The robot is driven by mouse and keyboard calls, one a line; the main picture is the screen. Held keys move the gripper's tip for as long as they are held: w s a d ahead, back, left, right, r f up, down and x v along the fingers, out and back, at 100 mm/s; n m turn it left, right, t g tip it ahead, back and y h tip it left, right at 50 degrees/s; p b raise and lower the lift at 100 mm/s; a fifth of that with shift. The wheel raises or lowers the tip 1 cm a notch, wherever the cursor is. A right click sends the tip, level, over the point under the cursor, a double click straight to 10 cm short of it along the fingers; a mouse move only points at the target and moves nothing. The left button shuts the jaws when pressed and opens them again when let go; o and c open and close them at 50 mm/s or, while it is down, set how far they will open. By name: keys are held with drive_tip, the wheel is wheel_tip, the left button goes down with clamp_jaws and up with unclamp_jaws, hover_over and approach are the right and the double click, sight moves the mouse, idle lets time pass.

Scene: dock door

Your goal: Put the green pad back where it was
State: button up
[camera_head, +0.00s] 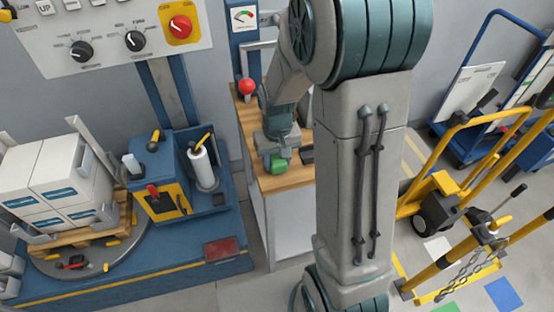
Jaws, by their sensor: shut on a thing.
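My gripper (276,155) is over the wooden top of a narrow bench (280,183), pointing down. It is shut on a small green block-like thing, which I take to be the green pad (279,168). The pad's upper part is partly hidden by the gripper. I cannot tell whether the pad touches the bench top or is held just above it. A small dark object (307,154) lies on the bench to the right of the gripper, partly hidden by my arm.
A red ball-topped lever (247,87) stands at the bench's back left. Left is a blue machine (222,250) with stacked white boxes (68,175). Right are a yellow pallet truck (437,187) and floor squares: green (447,308), blue (503,294) and white (437,250).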

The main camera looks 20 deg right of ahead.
sight(278, 159)
drive_tip(key=shift+f, duration=0.35)
drive_tip(key=shift+f, duration=0.15)
drive_tip(key=o, duration=1)
drive_tip(key=shift+o, duration=0.2)
wheel_tip(278, 159, up, 12)
drive_tip(key=s+r+t, duration=0.3)
drive_tip(key=s+r, duration=0.1)
drive_tip(key=s, duration=0.9)
drive_tip(key=shift+s+r, duration=0.15)
drive_tip(key=shift+s, duration=0.2)
